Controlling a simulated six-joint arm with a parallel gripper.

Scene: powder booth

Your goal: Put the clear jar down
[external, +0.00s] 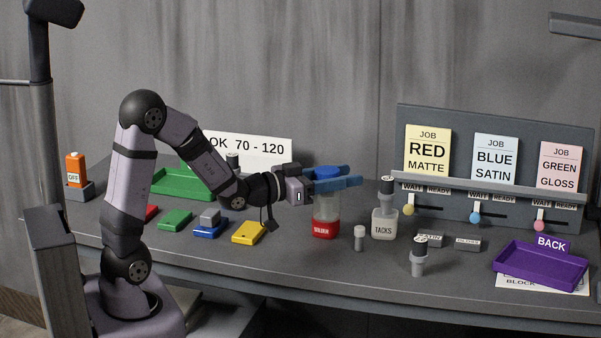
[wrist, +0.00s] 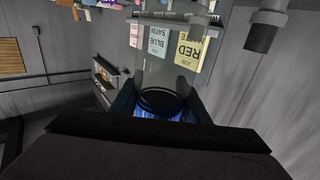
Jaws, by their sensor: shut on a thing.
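My gripper (wrist: 160,112) shows only in part there. I cannot tell whether the jar's base touches the bench.
The TACKS jar (external: 384,224) stands close right, with a small grey vial (external: 359,238) between. A dark-capped bottle (external: 418,256) and a purple tray (external: 540,268) are further right. A yellow block (external: 248,233) lies left. Bench front below the jar is clear.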

